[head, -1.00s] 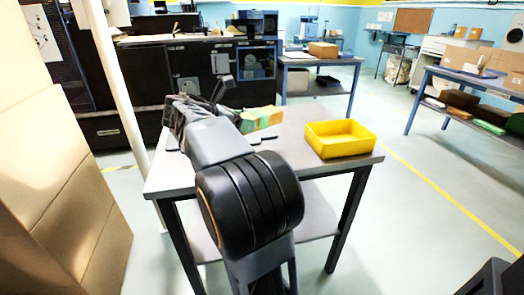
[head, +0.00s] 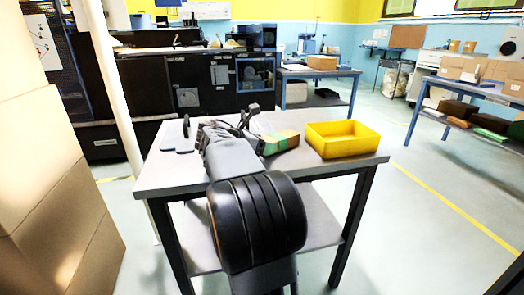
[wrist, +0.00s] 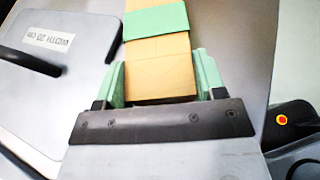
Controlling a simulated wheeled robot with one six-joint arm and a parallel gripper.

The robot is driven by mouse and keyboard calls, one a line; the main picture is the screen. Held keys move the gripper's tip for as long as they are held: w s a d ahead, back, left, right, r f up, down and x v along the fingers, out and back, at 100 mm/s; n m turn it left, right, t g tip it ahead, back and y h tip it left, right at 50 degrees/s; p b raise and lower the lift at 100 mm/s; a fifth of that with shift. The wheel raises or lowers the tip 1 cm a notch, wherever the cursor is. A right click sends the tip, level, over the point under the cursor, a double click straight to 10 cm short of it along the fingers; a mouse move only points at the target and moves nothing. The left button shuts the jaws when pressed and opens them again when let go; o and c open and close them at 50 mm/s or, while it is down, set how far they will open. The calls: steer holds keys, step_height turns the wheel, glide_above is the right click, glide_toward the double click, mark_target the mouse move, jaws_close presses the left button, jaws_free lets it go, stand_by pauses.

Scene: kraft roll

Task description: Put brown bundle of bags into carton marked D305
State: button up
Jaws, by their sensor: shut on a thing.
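The brown bundle of bags with a green band (wrist: 158,70) sits between the green fingers of my gripper (wrist: 162,78) in the wrist view. My gripper is shut on it. In the head view the bundle (head: 280,142) shows over the grey table, just left of the yellow tray; my arm partly hides the gripper. I cannot tell whether the bundle touches the table. Brown cartons (head: 453,66) stand on the right-hand bench. No D305 mark is legible on any of them.
A yellow tray (head: 342,139) stands at the right of the grey table (head: 160,178). A plate with a width label (wrist: 50,42) lies beside the bundle. A white post (head: 118,95) and tall stacked boxes (head: 50,180) stand left. The floor on the right is open.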

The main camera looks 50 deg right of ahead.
stand_by(0.3)
steer(key=o, duration=0.8)
steer(key=shift+f, duration=0.15)
